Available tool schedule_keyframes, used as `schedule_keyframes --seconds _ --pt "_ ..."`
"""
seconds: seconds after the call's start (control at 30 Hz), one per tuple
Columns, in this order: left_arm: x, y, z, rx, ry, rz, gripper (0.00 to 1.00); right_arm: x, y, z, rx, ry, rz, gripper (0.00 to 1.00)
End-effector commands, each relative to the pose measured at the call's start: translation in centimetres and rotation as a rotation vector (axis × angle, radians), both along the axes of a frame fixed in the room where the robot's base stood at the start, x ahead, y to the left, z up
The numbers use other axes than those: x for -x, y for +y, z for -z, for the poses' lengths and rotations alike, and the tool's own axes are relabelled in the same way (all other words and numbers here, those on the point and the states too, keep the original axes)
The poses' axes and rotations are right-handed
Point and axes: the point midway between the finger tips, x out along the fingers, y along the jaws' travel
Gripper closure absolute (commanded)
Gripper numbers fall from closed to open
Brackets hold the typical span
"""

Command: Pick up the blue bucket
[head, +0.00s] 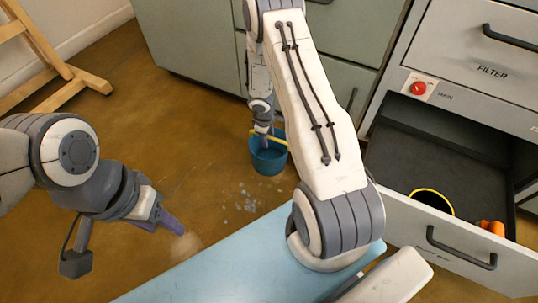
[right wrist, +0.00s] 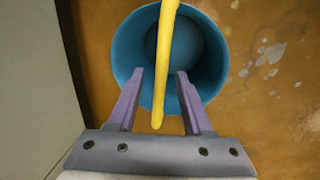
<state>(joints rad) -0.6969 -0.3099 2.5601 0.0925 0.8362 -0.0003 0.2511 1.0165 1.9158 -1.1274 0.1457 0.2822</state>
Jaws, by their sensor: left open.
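The blue bucket (head: 268,160) stands on the brown floor beside the green cabinet, with a yellow handle (head: 262,134) across its top. In the right wrist view the bucket (right wrist: 205,45) is seen from above, and its yellow handle (right wrist: 163,60) runs between my purple fingers. My right gripper (right wrist: 160,73) is open, with a gap on each side of the handle. In the head view my right gripper (head: 264,138) is at the bucket's rim and small. My left gripper (head: 172,224) is open and empty over the floor at the left, away from the bucket.
Pale spots (head: 245,197) mark the floor near the bucket. A green cabinet (head: 190,45) stands behind it. At the right, an open drawer (head: 440,150) holds a yellow-rimmed dark round thing (head: 432,203) and an orange item (head: 491,227). A wooden stand (head: 60,65) is at upper left.

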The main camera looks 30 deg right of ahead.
Motion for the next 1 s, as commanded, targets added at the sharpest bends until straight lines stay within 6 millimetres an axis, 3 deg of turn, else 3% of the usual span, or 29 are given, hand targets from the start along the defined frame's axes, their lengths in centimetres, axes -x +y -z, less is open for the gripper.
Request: schedule_keyframes --seconds 0.03,0.1,0.13,1.0 --pt "0.0 0.0 -0.03 0.0 0.0 0.0 0.5 0.01 0.01 -0.03 0.0 0.0 0.0 0.65" --pt "0.0 0.0 -0.03 0.0 0.0 0.0 0.5 0.01 0.02 -0.03 0.0 0.0 0.0 0.92" --pt "0.0 0.0 -0.03 0.0 0.0 0.0 0.5 0.01 0.02 -0.03 0.0 0.0 0.0 1.0" --pt "0.0 0.0 -0.02 0.0 0.0 0.0 0.5 0.02 0.09 0.0 -0.001 0.001 -0.001 1.0"
